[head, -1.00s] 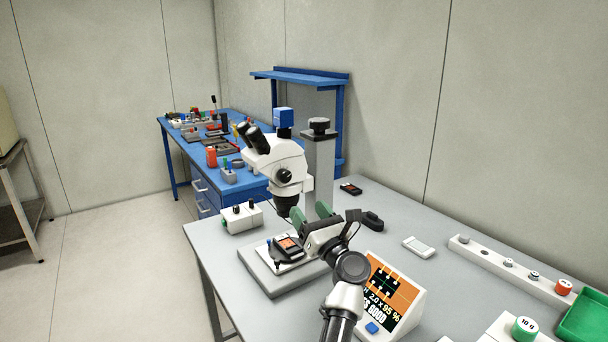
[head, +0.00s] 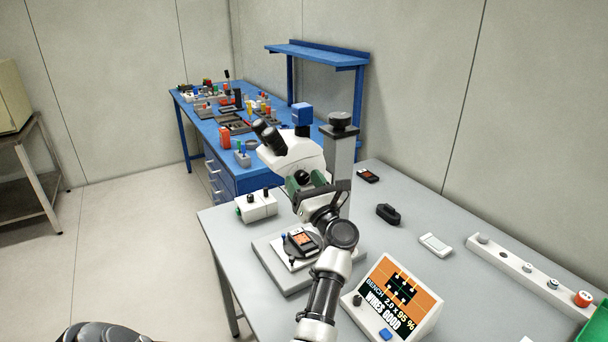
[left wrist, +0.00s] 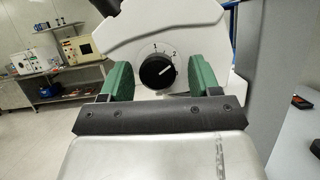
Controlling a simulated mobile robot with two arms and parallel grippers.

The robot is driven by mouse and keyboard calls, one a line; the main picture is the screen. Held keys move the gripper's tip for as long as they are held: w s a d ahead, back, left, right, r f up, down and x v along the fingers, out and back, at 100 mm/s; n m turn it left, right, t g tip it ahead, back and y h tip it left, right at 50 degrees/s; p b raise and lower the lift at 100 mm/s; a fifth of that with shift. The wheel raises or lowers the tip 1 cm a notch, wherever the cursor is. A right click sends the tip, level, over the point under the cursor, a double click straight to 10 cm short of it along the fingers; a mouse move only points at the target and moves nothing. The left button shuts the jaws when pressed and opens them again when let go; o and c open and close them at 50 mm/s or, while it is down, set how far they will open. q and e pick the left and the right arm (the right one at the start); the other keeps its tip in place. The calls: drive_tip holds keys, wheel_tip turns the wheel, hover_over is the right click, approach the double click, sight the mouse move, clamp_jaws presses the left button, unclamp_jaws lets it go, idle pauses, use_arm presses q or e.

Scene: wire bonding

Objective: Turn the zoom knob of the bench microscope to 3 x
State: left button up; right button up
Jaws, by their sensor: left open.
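The white bench microscope (head: 283,158) stands on the grey table, with a black zoom knob (head: 302,177) on its side. In the left wrist view the knob (left wrist: 157,73) has a white pointer line toward the upper right, near the 2 on a dial marked 1 and 2. My left gripper (left wrist: 157,80) is open, its green fingers left and right of the knob with a gap on each side. I cannot tell whether the fingertips reach around it. The display (head: 395,300) reads 2.0 x, 95 % and WIRES GOOD. My right gripper is not in view.
The microscope's column (head: 338,165) rises right behind its head. A small device (head: 303,239) lies on the stage below. A white box with black knobs (head: 256,206) stands left of the stage. A black object (head: 388,214) and a white one (head: 435,245) lie to the right.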

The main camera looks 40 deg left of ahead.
use_arm(q)
drive_tip(key=shift+s+d, duration=0.1)
drive_tip(key=shift+d+r, duration=0.1)
drive_tip(key=c, duration=0.9)
drive_tip(key=shift+s+r+m+t+p, duration=0.1)
drive_tip(key=shift+r+m+t+p, duration=0.1)
drive_tip(key=shift+m+t+p, duration=0.5)
drive_tip(key=m+t+h+p, duration=0.1)
drive_tip(key=m+p, duration=0.3)
drive_tip(key=m+t+h+p, duration=0.1)
drive_tip(key=m+h+p, duration=0.1)
drive_tip(key=m+p, duration=0.2)
drive_tip(key=m+t+h+p, duration=0.1)
drive_tip(key=m+p, duration=0.2)
drive_tip(key=m, duration=0.1)
drive_tip(key=shift+s+r+m+h+p, duration=0.15)
drive_tip(key=shift+r+m+h+p, duration=0.15)
drive_tip(key=shift+m+p, duration=0.1)
drive_tip(key=shift+f+m+h+p, duration=0.15)
drive_tip(key=shift+m+h+p, duration=0.15)
drive_tip(key=shift+m+p, duration=0.65)
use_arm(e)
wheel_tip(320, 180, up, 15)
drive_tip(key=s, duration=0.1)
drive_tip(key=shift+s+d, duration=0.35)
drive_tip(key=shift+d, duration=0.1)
